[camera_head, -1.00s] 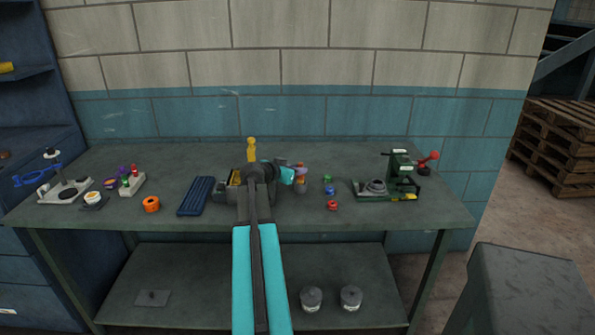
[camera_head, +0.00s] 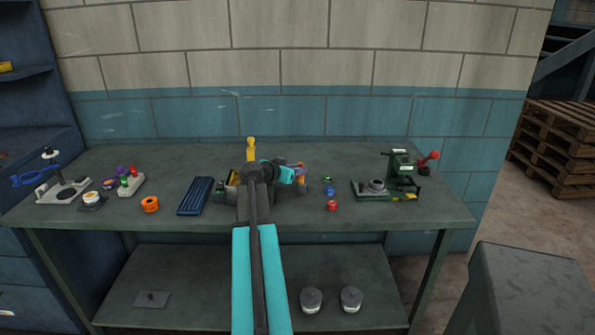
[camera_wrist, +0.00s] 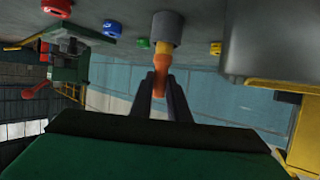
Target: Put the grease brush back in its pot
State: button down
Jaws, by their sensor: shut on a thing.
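The grease brush (camera_wrist: 161,72) has an orange handle with a yellow part below it. My gripper (camera_wrist: 161,88) is shut on the handle in the wrist view. The brush's yellow end meets the mouth of a grey cylindrical pot (camera_wrist: 164,28), and its tip is hidden there. I cannot tell how deep it sits. In the head view my gripper (camera_head: 298,174) is right above the pot (camera_head: 302,188) on the bench, partly covered by my arm.
Right of the pot stand small green, blue and red pieces (camera_head: 331,190), then a green machine (camera_head: 400,180). A blue tray (camera_head: 196,196) and an orange ring (camera_head: 150,204) lie to the left. A yellow figure-like object (camera_head: 250,150) stands behind my arm.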

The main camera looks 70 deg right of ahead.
jog(key=shift+f+b, duration=0.6)
jog(key=shift+b, duration=0.35)
dwell(0.6)
jog(key=shift+b, duration=0.5)
dwell(0.7)
jog(key=shift+f+b, duration=0.6)
jog(key=shift+b, duration=0.25)
dwell(0.6)
jog(key=shift+b, duration=0.4)
dwell(0.6)
jog(key=c, duration=1.6)
grip_release()
jog(key=shift+a, duration=0.1)
jog(key=b+v, duration=0.1)
jog(key=v, duration=1.2)
jog(key=shift+a+r, duration=0.15)
jog(key=shift+a, duration=0.2)
